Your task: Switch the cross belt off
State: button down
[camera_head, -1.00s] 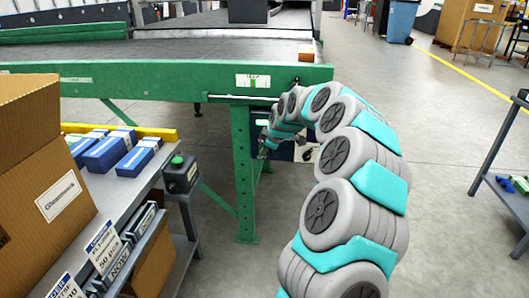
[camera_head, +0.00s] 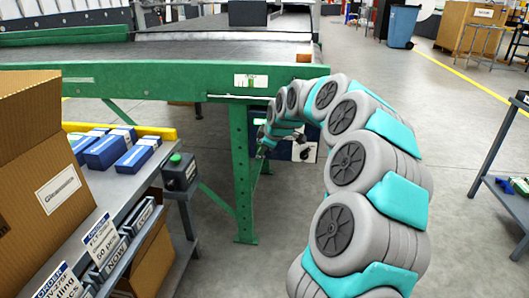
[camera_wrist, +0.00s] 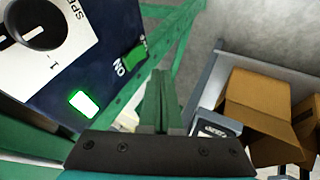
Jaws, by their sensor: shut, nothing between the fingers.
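In the wrist view a dark blue control box (camera_wrist: 62,72) fills the upper left. It bears a white speed plate with a black knob (camera_wrist: 38,22), a white button with a glowing green rim (camera_wrist: 83,104), and a green rocker switch (camera_wrist: 134,56) beside the word ON. My gripper (camera_wrist: 160,85) is shut and empty, its green fingers below and to the right of the switch; I cannot tell whether they touch the box. In the head view the box (camera_head: 296,148) is under the green conveyor frame, partly hidden by my arm, and my fingertips are hard to make out.
The green conveyor frame (camera_head: 150,80) and its leg (camera_head: 242,170) stand close to my arm. Open floor (camera_head: 440,110) lies to the right.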

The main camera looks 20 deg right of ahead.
jog(key=v, duration=0.8)
jog(key=shift+r, duration=0.15)
jog(key=shift+w+a, duration=0.1)
